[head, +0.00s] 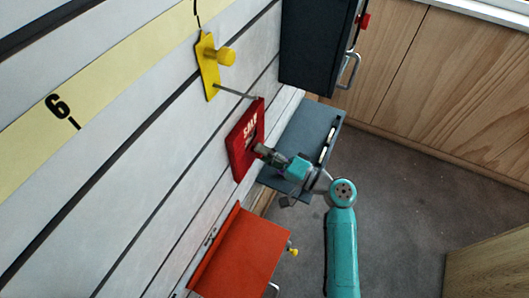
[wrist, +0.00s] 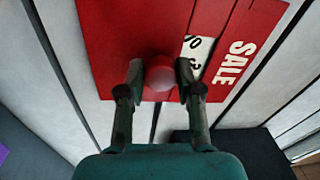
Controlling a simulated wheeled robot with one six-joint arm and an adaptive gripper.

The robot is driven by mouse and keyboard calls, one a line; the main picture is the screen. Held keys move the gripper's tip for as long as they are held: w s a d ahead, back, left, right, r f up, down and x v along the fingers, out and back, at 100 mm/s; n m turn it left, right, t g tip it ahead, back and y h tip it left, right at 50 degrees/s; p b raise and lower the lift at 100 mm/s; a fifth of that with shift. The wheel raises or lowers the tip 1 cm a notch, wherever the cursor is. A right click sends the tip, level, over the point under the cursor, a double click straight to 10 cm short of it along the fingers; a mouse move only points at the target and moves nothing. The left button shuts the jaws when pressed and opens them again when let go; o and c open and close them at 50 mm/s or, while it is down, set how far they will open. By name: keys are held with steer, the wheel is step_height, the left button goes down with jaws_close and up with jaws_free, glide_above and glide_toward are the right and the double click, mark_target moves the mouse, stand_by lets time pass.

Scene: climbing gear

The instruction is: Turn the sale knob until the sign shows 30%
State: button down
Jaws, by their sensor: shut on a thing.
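The red sale sign (head: 246,138) hangs on the slatted wall, near the middle of the head view. In the wrist view the red sign (wrist: 115,40) fills the upper middle, with white SALE lettering (wrist: 235,62). A white window (wrist: 197,52) beside the lettering shows part of dark characters; the full number cannot be read. The round red knob (wrist: 160,73) is on the sign's face. My gripper (head: 259,150) reaches the sign's lower right part. In the wrist view my gripper (wrist: 160,78) is shut on the knob, one finger on each side, partly hiding the window.
A yellow bracket with a round knob (head: 225,56) is on the wall above the sign. A dark cabinet (head: 315,45) is at the upper right. A grey-blue shelf (head: 303,133) lies behind my wrist, and an orange-red shelf (head: 238,258) below. Open floor (head: 420,195) is right.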

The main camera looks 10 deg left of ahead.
steer(key=n, duration=0.7)
steer(key=shift+g+y, duration=0.3)
steer(key=shift+g, duration=0.1)
steer(key=shift+n, duration=0.4)
steer(key=c, duration=0.8)
jaws_free()
steer(key=v, duration=1.2)
